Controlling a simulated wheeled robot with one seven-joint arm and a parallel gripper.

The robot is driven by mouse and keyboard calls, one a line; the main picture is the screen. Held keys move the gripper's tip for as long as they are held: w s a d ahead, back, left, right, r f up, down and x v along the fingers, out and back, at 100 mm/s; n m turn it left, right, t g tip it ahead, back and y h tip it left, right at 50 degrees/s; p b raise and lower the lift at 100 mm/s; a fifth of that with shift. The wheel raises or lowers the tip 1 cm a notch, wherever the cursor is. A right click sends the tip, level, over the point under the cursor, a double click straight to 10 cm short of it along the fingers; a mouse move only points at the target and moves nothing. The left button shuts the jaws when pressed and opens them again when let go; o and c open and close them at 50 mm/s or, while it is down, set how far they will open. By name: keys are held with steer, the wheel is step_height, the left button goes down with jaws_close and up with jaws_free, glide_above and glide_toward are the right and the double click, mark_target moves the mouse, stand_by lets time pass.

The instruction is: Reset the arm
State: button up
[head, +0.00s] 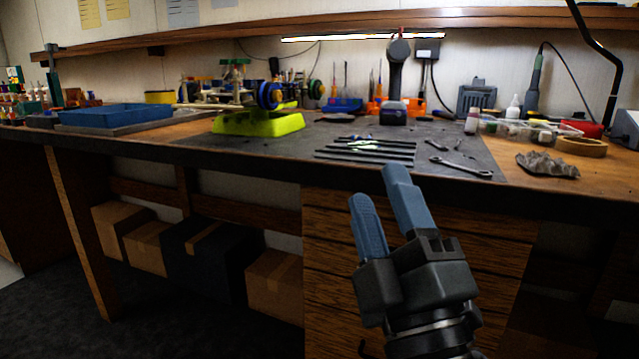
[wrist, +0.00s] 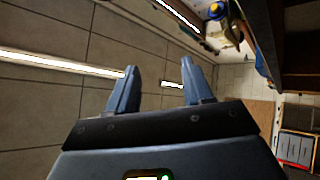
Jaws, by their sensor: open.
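My gripper (head: 382,208) is raised in front of the workbench (head: 250,160), with its blue-grey fingers pointing up and slightly left. It is open, with a clear gap between the fingers, and holds nothing. In the head view its fingertips overlap the bench's front edge. In the wrist view both fingers of my gripper (wrist: 158,90) show apart, against a tiled ceiling with bright strip lights.
A grey mat (head: 300,145) on the bench carries black rods (head: 365,150) and a wrench (head: 460,167). A lime-green stand (head: 258,122) with a car-like assembly and a blue tray (head: 115,116) are farther left. Cardboard boxes (head: 272,290) sit underneath. A shelf (head: 330,18) runs above.

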steer(key=s+d+f+m+g+h, duration=0.25)
steer(key=s+f+m, duration=0.35)
steer(key=s+f, duration=0.3)
steer(key=s+d+f+m+g+h, duration=0.25)
steer(key=s+f+m, duration=0.4)
steer(key=f, duration=0.45)
steer(key=s+d+f+m+g, duration=0.25)
steer(key=s+d, duration=0.25)
steer(key=s, duration=0.5)
steer(key=s+d+f+m+g, duration=0.2)
steer(key=s+d+f, duration=0.25)
steer(key=s, duration=0.55)
step_height(320, 180, up, 25)
steer(key=p, duration=2.4)
steer(key=shift+d+h, duration=0.3)
steer(key=shift+d, duration=0.05)
